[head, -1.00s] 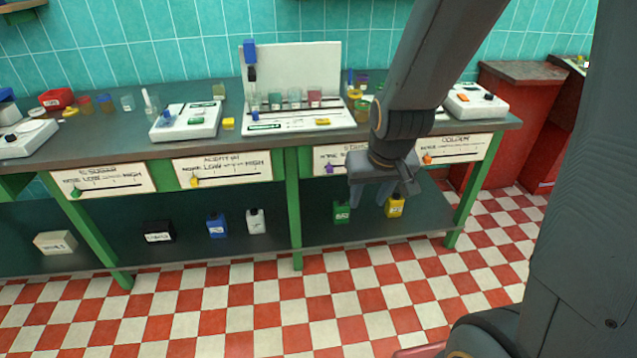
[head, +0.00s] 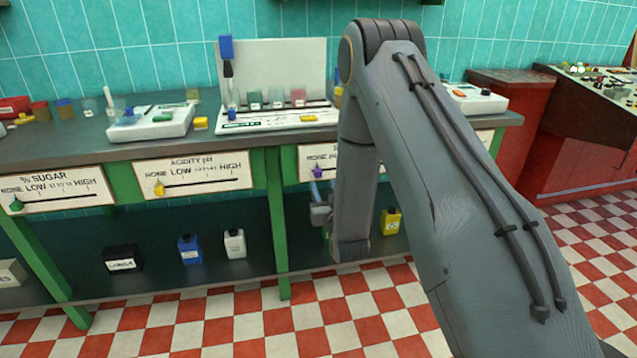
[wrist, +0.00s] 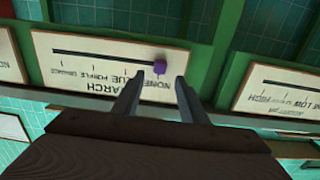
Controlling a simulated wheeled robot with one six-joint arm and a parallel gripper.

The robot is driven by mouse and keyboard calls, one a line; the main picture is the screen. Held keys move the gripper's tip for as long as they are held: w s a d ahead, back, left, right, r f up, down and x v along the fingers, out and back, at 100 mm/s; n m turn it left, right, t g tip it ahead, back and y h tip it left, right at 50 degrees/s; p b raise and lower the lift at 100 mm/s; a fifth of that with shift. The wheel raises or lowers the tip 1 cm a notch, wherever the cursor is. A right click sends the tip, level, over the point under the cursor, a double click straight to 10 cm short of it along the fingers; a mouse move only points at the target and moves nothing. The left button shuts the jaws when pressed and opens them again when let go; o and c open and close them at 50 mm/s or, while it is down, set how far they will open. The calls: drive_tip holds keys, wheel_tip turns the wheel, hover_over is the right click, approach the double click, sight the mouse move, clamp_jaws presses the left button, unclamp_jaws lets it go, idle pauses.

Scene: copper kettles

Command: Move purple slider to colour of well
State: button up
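The purple slider (head: 318,172) is at the left, NONE end of its slot on a white panel (head: 309,158), mostly behind my arm in the head view. In the wrist view the panel is upside down and reads "...ARCH", with NONE and further words beside the slot; the slider (wrist: 160,67) is at the slot's right end. My gripper (wrist: 160,82) is open, with the slider just beyond and between its fingertips; contact cannot be told. In the head view my gripper (head: 320,204) is in front of the bench, partly hidden. Small wells on a white test stand hold greenish (head: 276,98) and pink (head: 298,97) contents.
An acidity panel (head: 192,174) with a yellow slider (head: 159,188) and a sugar panel (head: 54,190) with a green slider (head: 16,204) are to the left. A green bench leg (head: 276,222) stands close left of my gripper. Bottles stand on the lower shelf.

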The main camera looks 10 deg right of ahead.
sight(319, 175)
drive_tip(key=w, duration=0.7)
drive_tip(key=shift+w, duration=0.2)
clamp_jaws()
drive_tip(key=shift+d, duration=0.1)
